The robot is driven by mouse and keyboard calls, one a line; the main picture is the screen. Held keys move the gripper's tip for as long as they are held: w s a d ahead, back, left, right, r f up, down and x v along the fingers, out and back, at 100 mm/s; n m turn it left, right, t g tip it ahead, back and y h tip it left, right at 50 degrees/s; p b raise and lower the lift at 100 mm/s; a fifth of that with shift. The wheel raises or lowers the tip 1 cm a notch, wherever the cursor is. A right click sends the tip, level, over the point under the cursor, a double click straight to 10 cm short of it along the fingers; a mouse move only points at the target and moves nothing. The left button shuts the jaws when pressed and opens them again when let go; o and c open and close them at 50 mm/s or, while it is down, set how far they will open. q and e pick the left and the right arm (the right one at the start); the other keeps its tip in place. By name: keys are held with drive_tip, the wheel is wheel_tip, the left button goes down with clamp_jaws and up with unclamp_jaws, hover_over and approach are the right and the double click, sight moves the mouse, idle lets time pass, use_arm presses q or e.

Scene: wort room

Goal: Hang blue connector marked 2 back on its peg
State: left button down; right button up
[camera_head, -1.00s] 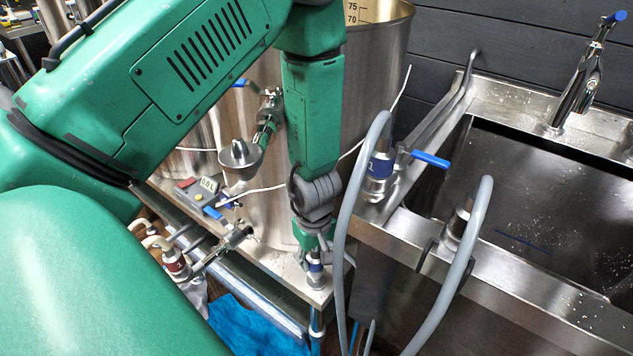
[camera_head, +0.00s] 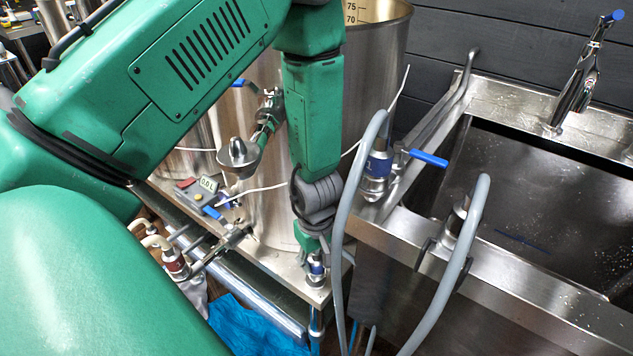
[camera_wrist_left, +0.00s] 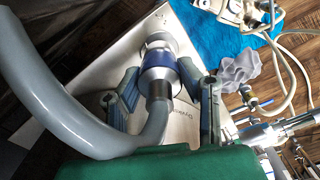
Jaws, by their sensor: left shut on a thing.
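My left gripper (camera_head: 316,258) is low at the corner of the steel stand, below the green forearm. In the left wrist view its fingers (camera_wrist_left: 160,76) sit on both sides of a blue-banded metal connector (camera_wrist_left: 158,62) with a grey hose (camera_wrist_left: 50,100). The connector also shows in the head view (camera_head: 316,270), pointing down over the stand's corner; whether it touches the stand is unclear. Its number cannot be read. A black hook-like peg (camera_head: 424,254) is on the sink's front edge, beside another hanging hose end (camera_head: 458,214). My right gripper is out of view.
Another blue-banded connector (camera_head: 377,168) is at the sink's left side, by a valve with a blue handle (camera_head: 428,158). Grey hose loops hang before the sink (camera_head: 550,290). A large steel kettle (camera_head: 375,70) stands behind my arm. A red-banded connector (camera_head: 175,262) and blue cloth (camera_head: 250,328) are lower left.

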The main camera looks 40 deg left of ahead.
use_arm(q)
drive_tip(key=shift+d+f, duration=0.15)
drive_tip(key=shift+f, duration=0.15)
drive_tip(key=shift+f+b, duration=0.45)
drive_tip(key=shift+b, duration=0.1)
drive_tip(key=shift+f+b, duration=0.4)
drive_tip(key=shift+f, duration=0.05)
drive_tip(key=c, duration=1)
unclamp_jaws()
drive_tip(key=shift+r, duration=0.1)
wheel_tip(320, 180, up, 12)
drive_tip(key=shift+f, duration=0.1)
